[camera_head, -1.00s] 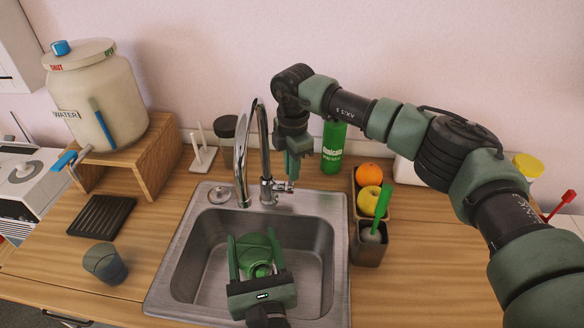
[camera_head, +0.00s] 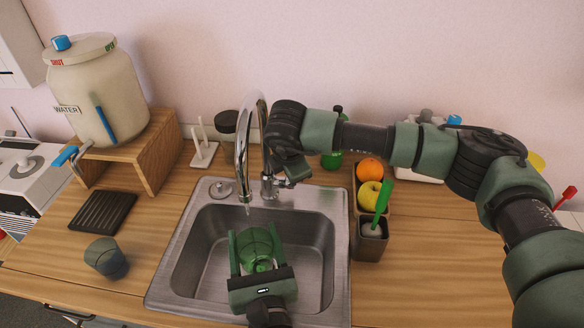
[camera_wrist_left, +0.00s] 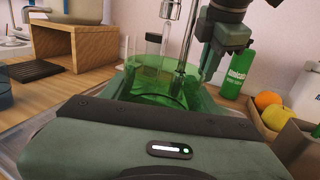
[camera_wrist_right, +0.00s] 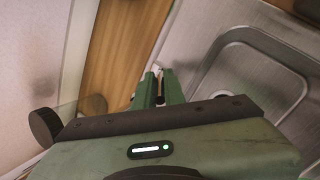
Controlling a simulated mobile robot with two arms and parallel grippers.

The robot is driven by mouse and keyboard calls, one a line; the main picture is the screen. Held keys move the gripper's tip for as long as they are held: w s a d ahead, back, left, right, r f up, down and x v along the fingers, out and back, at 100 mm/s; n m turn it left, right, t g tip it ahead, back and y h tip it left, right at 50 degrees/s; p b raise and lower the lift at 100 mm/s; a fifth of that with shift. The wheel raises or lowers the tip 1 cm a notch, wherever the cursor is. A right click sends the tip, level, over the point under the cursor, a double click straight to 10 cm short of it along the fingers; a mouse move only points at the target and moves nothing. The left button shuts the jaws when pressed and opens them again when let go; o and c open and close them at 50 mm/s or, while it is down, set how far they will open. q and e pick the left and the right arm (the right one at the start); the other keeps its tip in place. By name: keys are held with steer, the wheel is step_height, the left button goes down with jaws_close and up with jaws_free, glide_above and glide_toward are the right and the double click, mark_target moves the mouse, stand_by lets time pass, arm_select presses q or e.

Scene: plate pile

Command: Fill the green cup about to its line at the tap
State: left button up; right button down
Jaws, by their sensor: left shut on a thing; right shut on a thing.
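The green see-through cup (camera_head: 257,250) is between the fingers of my left gripper (camera_head: 255,243), inside the sink basin below the tap spout. In the left wrist view the cup (camera_wrist_left: 150,100) stands open side up under the spout (camera_wrist_left: 171,10); a dark line runs around it. I cannot tell a water level or a clear stream. The chrome tap (camera_head: 243,160) stands behind the basin. My right gripper (camera_head: 290,181) is shut at the tap's side lever, which it mostly hides. In the right wrist view its fingertips (camera_wrist_right: 160,88) meet around a small part of the lever.
The steel sink (camera_head: 335,290) surrounds the cup. A grey cup (camera_head: 105,257) and a dark rack (camera_head: 103,212) lie left. A water dispenser (camera_head: 95,90) stands on a wooden stand. A fruit box and brush holder (camera_head: 370,247) stand right, with a green bottle (camera_head: 332,160) behind.

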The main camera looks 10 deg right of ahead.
steer(key=shift+s+a+f+t, duration=0.15)
steer(key=shift+s+f+t, duration=0.15)
steer(key=shift+s+t, duration=0.35)
steer(key=shift+w+t, duration=0.15)
steer(key=shift+t, duration=0.1)
steer(key=c, duration=1.5)
jaws_free()
steer(key=shift+r, duration=0.1)
steer(key=v, duration=1.1)
steer(key=shift+s+a+r, duration=0.2)
steer(key=shift+a+r, duration=0.05)
steer(key=shift+r, duration=0.1)
